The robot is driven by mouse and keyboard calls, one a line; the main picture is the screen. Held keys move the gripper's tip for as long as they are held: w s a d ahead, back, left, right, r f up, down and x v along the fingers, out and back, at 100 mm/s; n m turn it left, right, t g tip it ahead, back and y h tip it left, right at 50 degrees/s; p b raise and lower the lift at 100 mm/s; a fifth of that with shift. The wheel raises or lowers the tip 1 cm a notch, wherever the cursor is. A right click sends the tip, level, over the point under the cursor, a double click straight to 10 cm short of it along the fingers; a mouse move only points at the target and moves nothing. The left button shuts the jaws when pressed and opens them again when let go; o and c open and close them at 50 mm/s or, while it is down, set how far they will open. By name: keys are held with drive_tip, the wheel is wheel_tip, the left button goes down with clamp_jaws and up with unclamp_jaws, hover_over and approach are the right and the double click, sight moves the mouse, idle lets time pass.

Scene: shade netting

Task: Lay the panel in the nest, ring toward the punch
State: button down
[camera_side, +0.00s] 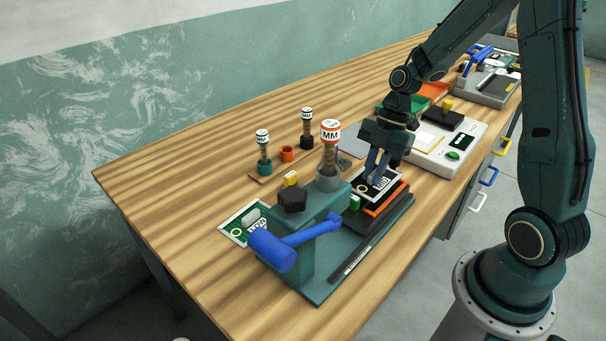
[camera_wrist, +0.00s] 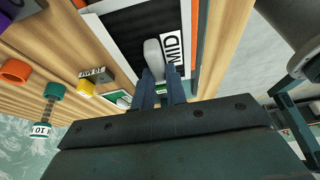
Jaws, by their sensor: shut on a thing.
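My gripper (camera_side: 372,179) is shut on the pale handle (camera_wrist: 153,58) of a black panel with a white border and a "MID" label. The panel (camera_side: 367,197) lies at or just above the orange-edged nest (camera_side: 390,204); I cannot tell whether it is seated. In the wrist view the panel (camera_wrist: 130,22) looks flat, with an orange strip along its right side. Its ring is not clearly visible. The teal punch press (camera_side: 318,210) with a blue-headed lever (camera_side: 275,250) stands to the left of the nest in the side view.
A green panel (camera_side: 238,236) with a ring and pale handle lies left of the press. Labelled posts (camera_side: 264,150) and an orange ring-shaped holder (camera_side: 287,154) stand behind. Bare table lies front left.

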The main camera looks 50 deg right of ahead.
drive_tip(key=shift+f, duration=1.05)
drive_tip(key=shift+f, duration=0.3)
idle(0.6)
drive_tip(key=c, duration=1.3)
unclamp_jaws()
drive_tip(key=shift+c, duration=0.2)
drive_tip(key=v, duration=1.3)
drive_tip(key=shift+r, duration=0.4)
